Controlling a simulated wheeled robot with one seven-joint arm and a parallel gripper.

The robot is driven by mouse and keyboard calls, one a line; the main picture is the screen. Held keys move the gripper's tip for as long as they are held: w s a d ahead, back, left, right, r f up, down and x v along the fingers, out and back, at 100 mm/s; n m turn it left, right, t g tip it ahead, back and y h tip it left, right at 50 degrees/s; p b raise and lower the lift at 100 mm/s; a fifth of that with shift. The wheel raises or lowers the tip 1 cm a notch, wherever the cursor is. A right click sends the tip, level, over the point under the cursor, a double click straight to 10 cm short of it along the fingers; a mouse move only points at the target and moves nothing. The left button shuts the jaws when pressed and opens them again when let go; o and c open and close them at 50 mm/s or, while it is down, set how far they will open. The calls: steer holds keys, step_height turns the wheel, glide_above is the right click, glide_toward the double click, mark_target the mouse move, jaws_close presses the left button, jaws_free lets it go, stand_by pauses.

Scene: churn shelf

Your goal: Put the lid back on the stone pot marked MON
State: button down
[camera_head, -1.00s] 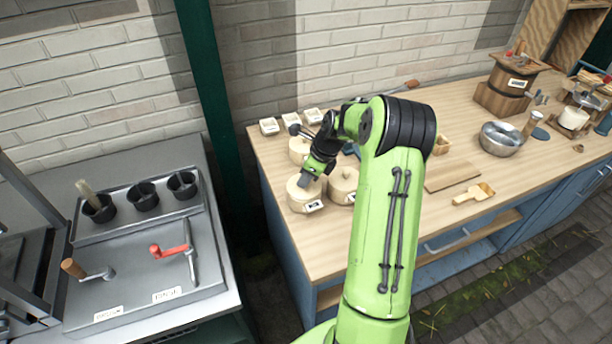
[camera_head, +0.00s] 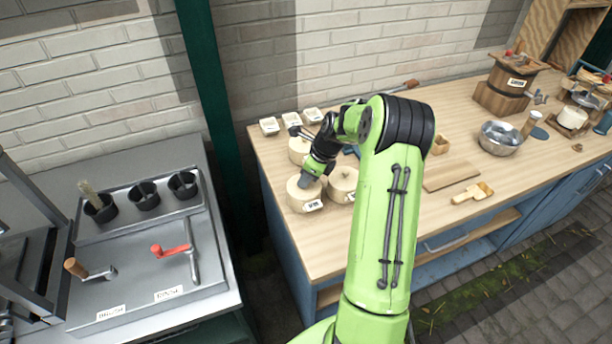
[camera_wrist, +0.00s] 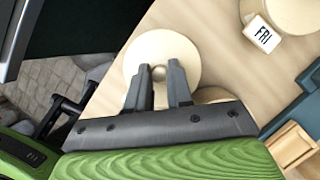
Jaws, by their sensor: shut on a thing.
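A round, pale stone pot (camera_head: 297,202) with a small white label stands at the left front corner of the wooden counter. Its lettering is too small to read surely. My gripper (camera_head: 307,182) points down at the top of this pot. In the wrist view, the pale round lid (camera_wrist: 160,50) lies under my gripper (camera_wrist: 160,76), whose two fingers are shut on the lid's small knob (camera_wrist: 158,72). The lid appears level and over the pot. I cannot tell whether it rests fully on the rim.
A second pale pot (camera_head: 343,181) stands close at the right, and a third (camera_head: 298,148) stands behind. The wrist view shows a label reading FRI (camera_wrist: 262,34). Several small white dishes (camera_head: 269,126) line the back edge. A wooden board (camera_head: 452,174) lies to the right.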

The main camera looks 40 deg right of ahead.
steer(key=shift+p, duration=0.3)
stand_by(0.5)
steer(key=shift+c, duration=2.3)
jaws_free()
steer(key=shift+r, duration=0.1)
step_height(320, 180, up, 7)
steer(key=p, duration=0.7)
steer(key=shift+c, duration=0.2)
jaws_close()
